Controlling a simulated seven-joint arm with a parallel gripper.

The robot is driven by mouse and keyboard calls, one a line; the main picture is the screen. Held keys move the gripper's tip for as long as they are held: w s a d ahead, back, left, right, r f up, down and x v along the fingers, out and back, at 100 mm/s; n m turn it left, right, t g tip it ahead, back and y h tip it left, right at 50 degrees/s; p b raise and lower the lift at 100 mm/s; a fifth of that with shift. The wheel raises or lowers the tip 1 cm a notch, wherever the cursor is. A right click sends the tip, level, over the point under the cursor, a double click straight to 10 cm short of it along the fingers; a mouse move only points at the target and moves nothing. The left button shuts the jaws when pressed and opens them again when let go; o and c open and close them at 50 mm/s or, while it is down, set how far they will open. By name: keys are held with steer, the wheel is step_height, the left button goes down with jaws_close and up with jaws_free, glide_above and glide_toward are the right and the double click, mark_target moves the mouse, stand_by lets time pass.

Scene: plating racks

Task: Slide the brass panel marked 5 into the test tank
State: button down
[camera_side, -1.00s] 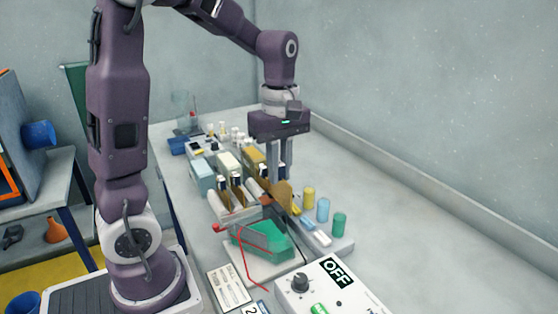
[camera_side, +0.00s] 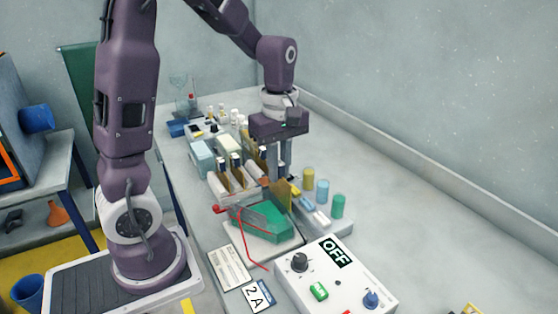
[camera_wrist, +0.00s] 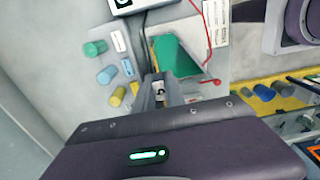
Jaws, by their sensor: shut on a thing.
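My gripper (camera_side: 279,165) points down over the bench and is shut on a brass panel (camera_side: 284,194), which hangs upright below the fingers. The number on the panel cannot be read. The test tank (camera_side: 262,222), a clear box with green liquid, stands on a pale base just in front of the panel. The panel is close to the tank's back right side; I cannot tell whether they touch. In the wrist view my gripper (camera_wrist: 160,92) is beside the green tank (camera_wrist: 176,56), and the fingers hide most of the panel.
Other brass panels stand in a rack (camera_side: 228,180) left of my gripper. Yellow, blue and green cylinders (camera_side: 322,191) stand on a tray at the right. A white control box (camera_side: 335,275) reading OFF is in front. A red wire (camera_side: 240,238) crosses the tank's left side.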

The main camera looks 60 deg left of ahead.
mark_target(277, 196)
steer(key=shift+f, duration=3.45)
steer(key=shift+s+f, duration=0.25)
steer(key=shift+f, duration=0.15)
steer(key=c, duration=1.3)
jaws_free()
steer(key=shift+c, duration=0.2)
step_height(277, 196, up, 8)
steer(key=shift+w+f, duration=0.1)
steer(key=shift+w, duration=0.05)
